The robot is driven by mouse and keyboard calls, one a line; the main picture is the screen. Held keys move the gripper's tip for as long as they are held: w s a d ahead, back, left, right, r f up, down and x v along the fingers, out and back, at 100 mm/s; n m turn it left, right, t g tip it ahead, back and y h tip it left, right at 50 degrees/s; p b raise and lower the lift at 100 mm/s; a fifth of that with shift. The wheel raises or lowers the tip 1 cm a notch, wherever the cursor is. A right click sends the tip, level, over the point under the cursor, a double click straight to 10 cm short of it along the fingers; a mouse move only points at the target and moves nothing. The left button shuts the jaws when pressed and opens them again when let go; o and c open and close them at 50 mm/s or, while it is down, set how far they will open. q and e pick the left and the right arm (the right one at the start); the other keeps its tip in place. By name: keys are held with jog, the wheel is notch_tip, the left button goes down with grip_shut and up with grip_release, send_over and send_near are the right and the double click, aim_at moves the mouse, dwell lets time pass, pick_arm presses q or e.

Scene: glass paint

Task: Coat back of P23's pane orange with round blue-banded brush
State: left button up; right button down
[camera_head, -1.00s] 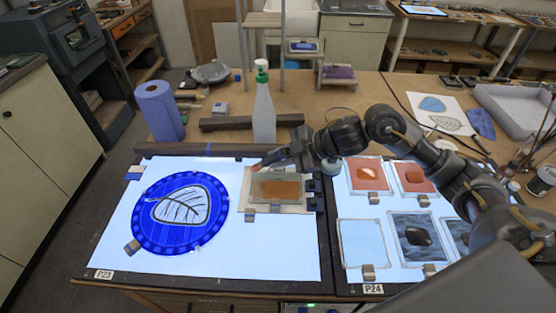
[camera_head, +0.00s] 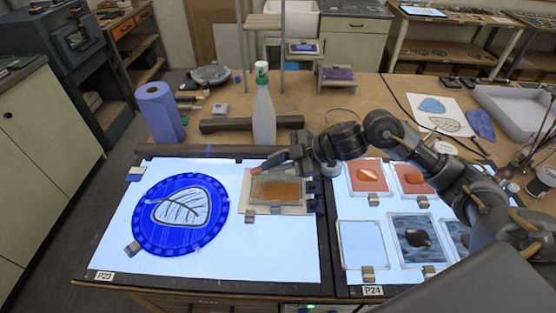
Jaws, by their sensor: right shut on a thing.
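The round blue pane (camera_head: 148,222) lies on the lit panel labelled P23 (camera_head: 103,275). It has a dark-veined pale leaf (camera_head: 180,208) in its middle. A shallow tray with orange paint (camera_head: 292,190) sits at the panel's upper right. My right gripper (camera_head: 284,168) reaches in from the right, above the tray's far edge. It is shut on a slim thing with an orange tip (camera_head: 257,170), which seems to be the brush. Its band cannot be made out. My left gripper is not in view.
The panel labelled P24 (camera_head: 373,289) at right holds several small glass panes, two orange (camera_head: 412,178). A spray bottle (camera_head: 263,110) and a blue paper roll (camera_head: 160,112) stand behind. Dark bars (camera_head: 235,124) lie along the back. The lower part of P23's panel is clear.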

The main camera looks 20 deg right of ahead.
jog(key=shift+f, duration=0.2)
dwell(0.5)
jog(key=shift+d, duration=0.1)
jog(key=shift+s+d, duration=0.35)
jog(key=shift+d, duration=0.35)
jog(key=shift+s+d, duration=0.3)
jog(key=shift+d, duration=0.35)
jog(key=shift+f, duration=0.1)
jog(key=shift+s+d, duration=0.15)
jog(key=shift+d, duration=0.4)
jog(key=shift+s+d, duration=0.4)
jog(key=shift+d, duration=0.45)
